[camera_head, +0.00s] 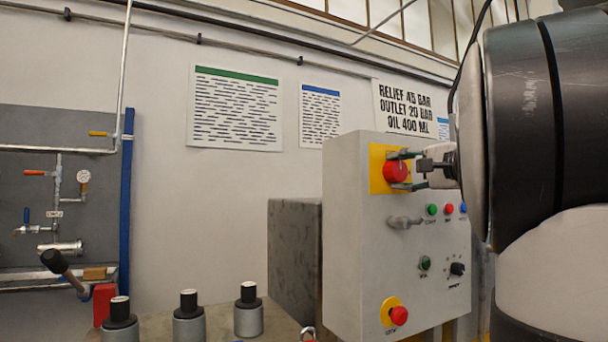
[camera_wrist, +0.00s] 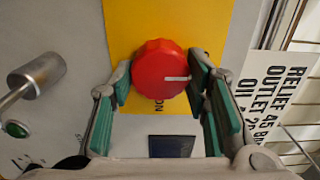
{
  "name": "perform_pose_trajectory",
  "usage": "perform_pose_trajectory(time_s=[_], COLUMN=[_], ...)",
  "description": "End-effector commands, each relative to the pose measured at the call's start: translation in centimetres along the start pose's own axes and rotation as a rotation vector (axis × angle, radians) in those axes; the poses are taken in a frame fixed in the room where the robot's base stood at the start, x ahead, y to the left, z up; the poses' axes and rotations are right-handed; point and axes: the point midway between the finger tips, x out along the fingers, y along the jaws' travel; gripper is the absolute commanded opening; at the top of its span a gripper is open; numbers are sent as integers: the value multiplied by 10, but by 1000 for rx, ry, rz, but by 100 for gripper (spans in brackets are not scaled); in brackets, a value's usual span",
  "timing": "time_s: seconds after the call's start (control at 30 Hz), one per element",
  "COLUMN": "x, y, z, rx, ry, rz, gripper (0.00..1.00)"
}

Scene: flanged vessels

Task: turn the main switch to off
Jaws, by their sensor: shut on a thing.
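The main switch is a red round knob (camera_head: 395,171) on a yellow plate (camera_head: 377,181), high on the front of a grey control box (camera_head: 352,240). In the wrist view the red knob (camera_wrist: 155,68) fills the middle, and its white mark points to the right of the picture. The word ON shows on the yellow plate (camera_wrist: 120,20) just below the knob there. My gripper (camera_head: 403,170) is shut on the knob, with one green-padded finger on either side; both fingers also show in the wrist view (camera_wrist: 160,80).
Below the switch, the box carries a grey handle (camera_head: 404,222), small coloured buttons (camera_head: 448,209), a black selector (camera_head: 457,268) and a red emergency button (camera_head: 399,315). Several black-topped cylinders (camera_head: 189,318) stand at the lower left. A pipe panel (camera_head: 60,200) hangs at far left.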

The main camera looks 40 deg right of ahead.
Motion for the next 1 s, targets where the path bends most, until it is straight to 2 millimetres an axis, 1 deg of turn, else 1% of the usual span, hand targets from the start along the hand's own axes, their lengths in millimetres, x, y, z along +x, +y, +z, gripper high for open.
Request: perform_pose_trajectory(time_s=[0.1, 0.13, 0.2, 0.5, 0.63, 0.77, 1.0], x=[0, 0, 0, 0, -8, -28, -77], y=[2, 2, 1, 0, 0, 0, 0], z=[0, 0, 0, 0, 0, 0, 0], rx=[-1, -1, -1, 0, 0, 0, 0], ry=[-2, -2, -2, -1, 0, 2, 1], rz=[3, 3, 3, 1, 0, -2, 0], gripper=[15, 49, 63, 63, 63, 63, 63])
